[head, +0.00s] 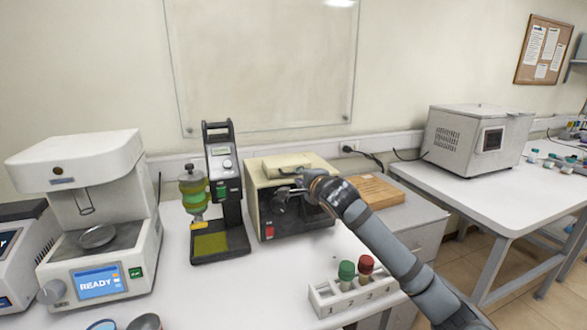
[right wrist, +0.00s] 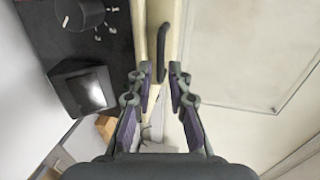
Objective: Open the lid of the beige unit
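The beige unit (head: 262,170) stands on the white bench, a boxy device with a beige top and a black front that carries a red switch. Its lid (head: 287,165) is on the top and looks down, though my gripper partly covers that area. My right gripper (head: 283,193) is in front of the unit's upper front edge. In the right wrist view the fingers (right wrist: 159,85) are apart, with a dark curved handle (right wrist: 162,50) and a beige edge (right wrist: 152,35) in line with the gap between them. Contact cannot be told. My left gripper is not in view.
A black stand with a green-and-amber vessel (head: 194,192) is close left of the unit. A white tester (head: 95,180) is farther left. A wooden board (head: 375,190) lies to the right. A rack with green- and red-capped tubes (head: 325,298) sits in front, under my right arm.

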